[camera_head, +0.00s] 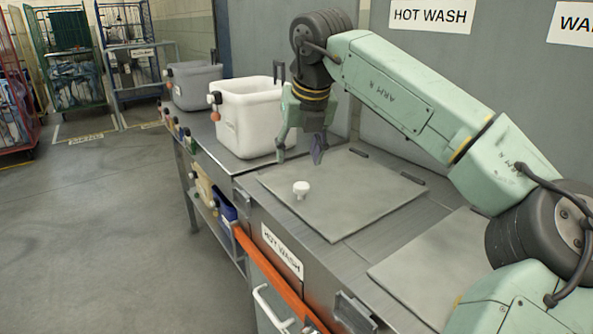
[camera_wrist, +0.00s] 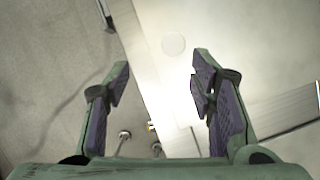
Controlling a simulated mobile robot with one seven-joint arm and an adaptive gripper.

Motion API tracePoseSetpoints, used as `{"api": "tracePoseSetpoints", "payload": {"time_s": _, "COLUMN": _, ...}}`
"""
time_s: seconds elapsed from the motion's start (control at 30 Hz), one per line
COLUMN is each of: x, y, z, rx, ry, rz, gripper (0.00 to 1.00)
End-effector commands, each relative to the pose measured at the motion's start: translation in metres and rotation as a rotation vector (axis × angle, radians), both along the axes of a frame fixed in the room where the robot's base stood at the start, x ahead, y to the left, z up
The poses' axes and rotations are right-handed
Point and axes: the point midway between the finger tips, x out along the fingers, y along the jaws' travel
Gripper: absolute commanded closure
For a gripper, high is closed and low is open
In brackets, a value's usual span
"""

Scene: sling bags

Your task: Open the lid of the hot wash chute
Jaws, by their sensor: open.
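The hot wash chute lid (camera_head: 355,200) is a flat grey panel lying closed in the counter, with a small white knob (camera_head: 301,188) near its left edge and dark hinges along its far right side. A HOT WASH label (camera_head: 282,250) is on the counter front beside it. My gripper (camera_head: 300,154) is open and empty, pointing down above the far part of the lid, apart from the knob. In the wrist view, its spread fingers (camera_wrist: 161,66) frame a bright pale surface with a faint round shape (camera_wrist: 173,45), which looks like the knob.
A white bin (camera_head: 247,118) stands close to my gripper on the far side, with a grey bin (camera_head: 194,86) behind it. Another flat panel (camera_head: 420,265) lies nearer. An orange rail (camera_head: 275,280) runs along the counter front. The floor (camera_head: 100,240) at left is clear.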

Motion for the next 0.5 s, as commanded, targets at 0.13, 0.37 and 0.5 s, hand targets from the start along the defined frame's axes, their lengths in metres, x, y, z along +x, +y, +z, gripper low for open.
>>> {"api": "tracePoseSetpoints", "payload": {"time_s": 0.13, "x": 0.004, "y": -0.018, "z": -0.003, "rx": -0.031, "ry": 0.002, "rz": -0.046, "gripper": 0.5}}
{"api": "tracePoseSetpoints", "payload": {"time_s": 0.37, "x": 0.017, "y": -0.013, "z": -0.038, "rx": -0.028, "ry": 0.006, "rz": -0.04, "gripper": 0.5}}
{"api": "tracePoseSetpoints", "payload": {"time_s": 0.5, "x": 0.027, "y": -0.01, "z": -0.063, "rx": -0.026, "ry": 0.005, "rz": -0.04, "gripper": 0.5}}
